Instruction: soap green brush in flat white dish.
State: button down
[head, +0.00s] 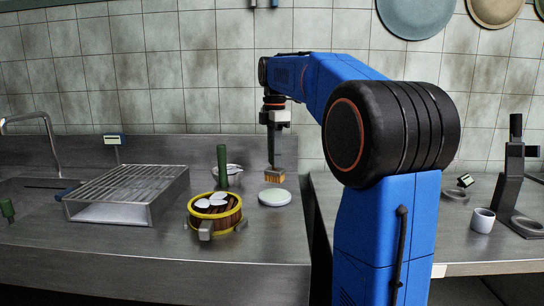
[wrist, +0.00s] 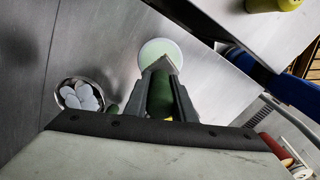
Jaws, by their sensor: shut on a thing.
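My gripper (head: 275,148) is shut on the green brush, whose tan bristles (head: 275,178) point down in the head view. In the wrist view the green handle (wrist: 160,98) shows between the fingers (wrist: 160,82). The flat white dish (head: 275,198) lies on the steel counter, just below the bristles in the head view. It has a pale green surface in the wrist view (wrist: 158,50), where the fingertips overlap its near edge. The bristles look slightly above or behind the dish; contact cannot be made out.
A round wooden steamer with a yellow rim (head: 230,219) holds white pieces left of the dish. Behind it stand a dark green cylinder (head: 222,166) and a bowl with white pieces (wrist: 95,88). A wire rack (head: 130,184) is farther left. A white cup (head: 482,220) stands on the right counter.

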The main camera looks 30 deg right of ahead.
aim_at(275, 171)
dwell(0.3)
jog(key=shift+f, duration=2.2)
jog(key=shift+f, duration=0.4)
dwell(0.7)
jog(key=shift+r, duration=3.05)
